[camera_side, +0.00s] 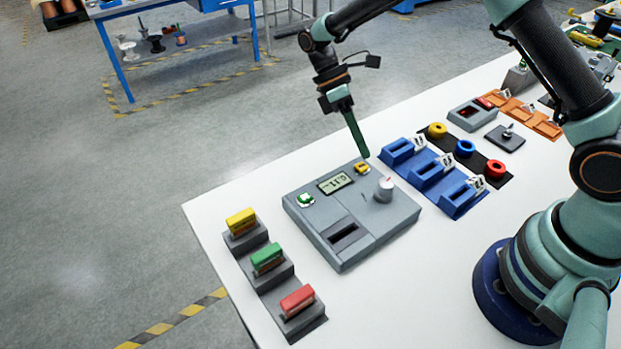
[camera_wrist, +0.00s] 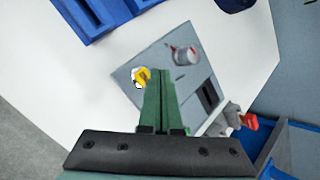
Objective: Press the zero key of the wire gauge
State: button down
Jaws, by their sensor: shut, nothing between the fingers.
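The wire gauge is a grey box (camera_side: 335,242) in the middle of the table in the side view, with a small display (camera_side: 335,183), a slot and a pale knob (camera_side: 384,188). A green key (camera_side: 306,200) sits at its left corner and a yellow key (camera_side: 362,168) at its far corner. I cannot read which key is marked zero. My gripper (camera_side: 365,156) is shut and empty, its green fingertips just above and beside the yellow key. The wrist view shows the fingers (camera_wrist: 167,72) beside the yellow key (camera_wrist: 142,77); they hide part of the gauge (camera_wrist: 160,50).
A stepped dark rack (camera_side: 283,293) with yellow, green and red pieces stands in front left. Blue holders (camera_side: 430,173) and a black mat with coloured rings (camera_side: 465,148) lie right of the gauge. Orange holders (camera_side: 520,110) and a smaller grey device (camera_side: 472,113) stand farther back.

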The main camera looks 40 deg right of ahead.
aim_at(358, 165)
jog(key=shift+f, duration=0.7)
jog(key=shift+f, duration=0.1)
dwell(1.5)
jog(key=shift+f, duration=0.25)
jog(key=shift+f, duration=0.45)
dwell(0.8)
jog(key=shift+r, duration=0.85)
jog(key=shift+r, duration=0.1)
jog(key=shift+r, duration=2.4)
